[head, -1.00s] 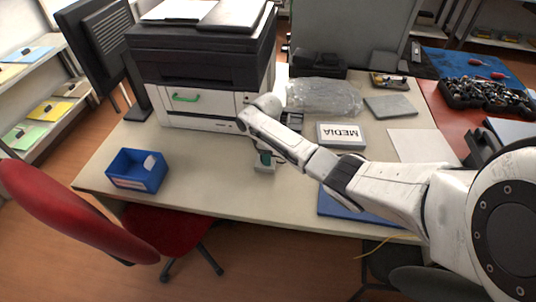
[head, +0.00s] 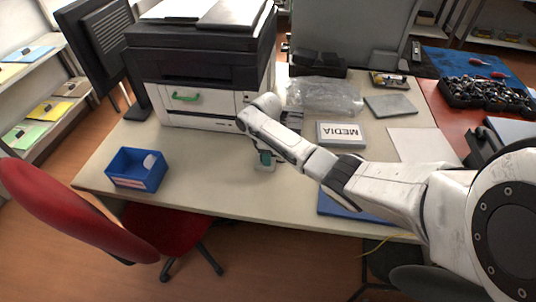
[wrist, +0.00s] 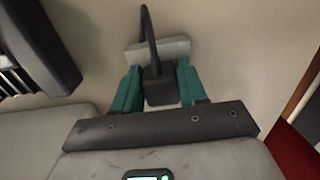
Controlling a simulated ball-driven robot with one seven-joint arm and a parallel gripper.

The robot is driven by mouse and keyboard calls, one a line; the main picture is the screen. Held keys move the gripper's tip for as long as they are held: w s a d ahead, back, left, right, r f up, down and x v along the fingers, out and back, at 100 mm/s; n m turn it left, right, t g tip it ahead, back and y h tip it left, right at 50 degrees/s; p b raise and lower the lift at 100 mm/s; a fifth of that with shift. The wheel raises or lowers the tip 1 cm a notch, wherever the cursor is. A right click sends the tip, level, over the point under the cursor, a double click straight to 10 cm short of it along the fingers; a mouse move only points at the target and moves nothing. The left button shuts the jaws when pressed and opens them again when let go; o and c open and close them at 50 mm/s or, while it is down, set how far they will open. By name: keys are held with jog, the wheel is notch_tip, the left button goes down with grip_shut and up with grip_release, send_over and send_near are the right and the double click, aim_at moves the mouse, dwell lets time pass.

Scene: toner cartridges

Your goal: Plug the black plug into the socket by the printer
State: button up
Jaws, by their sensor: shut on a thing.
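My gripper (head: 265,156) points down at the table in front of the printer. In the wrist view its two teal fingers (wrist: 158,84) are shut on the black plug (wrist: 159,92), one on each side. A black cable (wrist: 148,28) rises from the plug. A pale block, seemingly the socket (wrist: 174,50), lies right by the plug on the table; it also shows under my gripper in the head view (head: 266,168). Whether the plug sits in the block or only above it I cannot tell. The plug is not clear in the head view.
The printer (head: 205,75) stands behind my gripper. A blue bin (head: 135,180) is on the left. A MEDIA box (head: 341,144), a clear plastic bag (head: 325,96) and a grey pad (head: 391,106) lie to the right. A red chair (head: 75,215) is in front. The table between bin and gripper is clear.

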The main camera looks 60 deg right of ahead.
jog(key=shift+s+a+f, duration=0.1)
jog(key=shift+a+f, duration=0.05)
jog(key=shift+f, duration=0.25)
jog(key=o, duration=1.2)
jog(key=shift+f, duration=0.15)
jog(key=shift+c, duration=0.2)
jog(key=shift+a, duration=0.1)
jog(key=r, duration=0.8)
jog(key=d+r, duration=0.1)
jog(key=r, duration=0.3)
jog(key=shift+w, duration=0.25)
jog(key=shift+a, duration=0.15)
